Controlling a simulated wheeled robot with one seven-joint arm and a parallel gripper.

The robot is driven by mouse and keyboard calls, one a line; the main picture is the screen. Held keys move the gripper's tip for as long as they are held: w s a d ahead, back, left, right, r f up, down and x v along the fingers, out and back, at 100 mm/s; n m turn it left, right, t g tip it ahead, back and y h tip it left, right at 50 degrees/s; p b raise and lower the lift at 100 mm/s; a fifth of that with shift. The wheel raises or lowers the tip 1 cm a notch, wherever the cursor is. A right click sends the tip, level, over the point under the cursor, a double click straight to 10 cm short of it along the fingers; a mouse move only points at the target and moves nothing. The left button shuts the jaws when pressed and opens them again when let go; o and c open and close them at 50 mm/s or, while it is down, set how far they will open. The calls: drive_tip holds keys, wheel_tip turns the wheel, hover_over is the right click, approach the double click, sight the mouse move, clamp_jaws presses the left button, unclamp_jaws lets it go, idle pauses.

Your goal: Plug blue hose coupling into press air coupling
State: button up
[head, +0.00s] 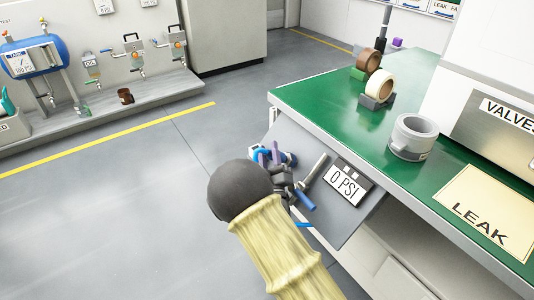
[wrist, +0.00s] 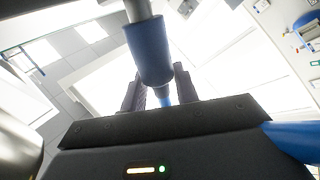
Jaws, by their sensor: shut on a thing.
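My gripper (head: 285,188) is beside the sloped grey panel of the press (head: 348,222). It is shut on the blue hose coupling (wrist: 152,52), whose blue collar stands in front of the fingers in the wrist view, with a grey metal stem rising out of the top. A narrower blue piece shows between the fingers (wrist: 160,95). In the head view the blue collar (head: 305,200) lies just right of the gripper. A blue hose (wrist: 295,140) shows at lower right in the wrist view. I cannot tell which part is the press air coupling or whether anything is joined.
A 0 PSI readout (head: 346,184) sits on the panel. Blue and purple parts (head: 264,155) lie beyond my gripper. The green bench (head: 330,95) holds tape rolls (head: 379,88), a grey ring (head: 413,137) and a LEAK sign (head: 485,215). Open floor (head: 130,190) lies to the left.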

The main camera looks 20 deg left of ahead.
drive_tip(key=shift+w+d+f+b, duration=0.3)
drive_tip(key=shift+w+f+b, duration=0.05)
drive_tip(key=shift+f, duration=0.1)
drive_tip(key=o, duration=1.1)
drive_tip(key=shift+c, duration=0.2)
drive_tip(key=shift+s, duration=0.1)
drive_tip(key=p+v, duration=0.1)
drive_tip(key=v, duration=1.6)
drive_tip(key=shift+d+f, duration=0.1)
drive_tip(key=shift+f, duration=0.05)
